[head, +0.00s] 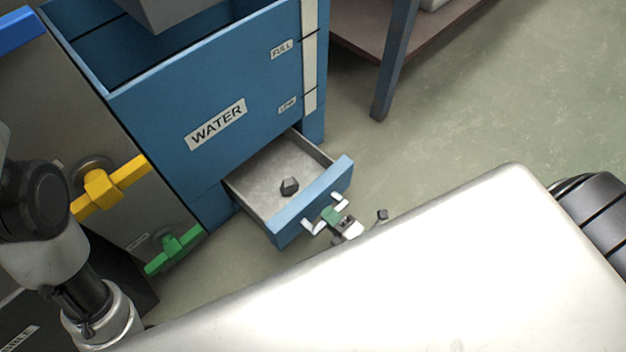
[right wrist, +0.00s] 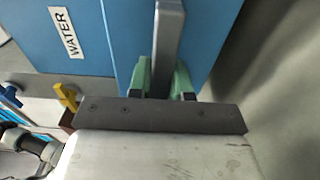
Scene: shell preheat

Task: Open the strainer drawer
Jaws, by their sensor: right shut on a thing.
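The strainer drawer (head: 292,165) is a shallow grey tray with a blue front (head: 312,201), low in the blue WATER cabinet. It stands pulled out, with its inside showing. A dark lump (head: 289,186) lies in it. My right gripper (head: 331,215) is at the light metal handle (head: 310,228) on the drawer front, shut on it. In the right wrist view the green fingertips (right wrist: 165,82) are on both sides of the grey handle bar (right wrist: 168,40). My left arm shows at the left of the head view, but its gripper is out of sight.
The blue cabinet (head: 160,125) rises above the drawer. A yellow handle (head: 103,187) and a green handle (head: 173,249) are on the panel to the left. A table leg (head: 393,70) stands at upper right. Floor (head: 470,130) right of the drawer is clear. My white body part hides the lower right.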

